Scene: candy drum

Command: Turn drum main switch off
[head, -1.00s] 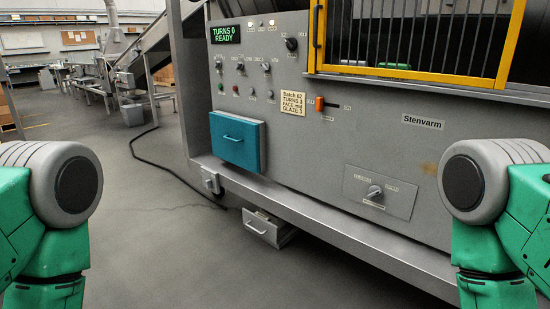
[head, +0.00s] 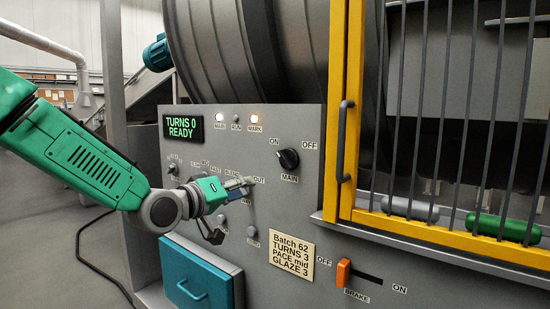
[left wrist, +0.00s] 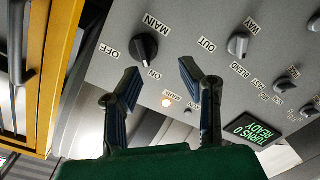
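The main switch is a black rotary knob (head: 287,159) on the grey control panel, with an ON label at its upper left, OFF at its upper right and MAIN below. Its pointer seems turned toward ON. The knob (left wrist: 146,48) also shows in the left wrist view, upside down, ahead of the fingers. My left gripper (head: 236,207) is left of and below the knob, in front of the panel, and apart from it. In the left wrist view the left gripper (left wrist: 158,72) has its two fingers spread with nothing between them. My right gripper is not in view.
A display (head: 183,128) reads TURNS 0 READY. Smaller knobs sit behind my left gripper. A yellow barred guard (head: 340,120) with a handle stands right of the switch. An orange brake lever (head: 343,272) and a teal drawer (head: 195,285) are below.

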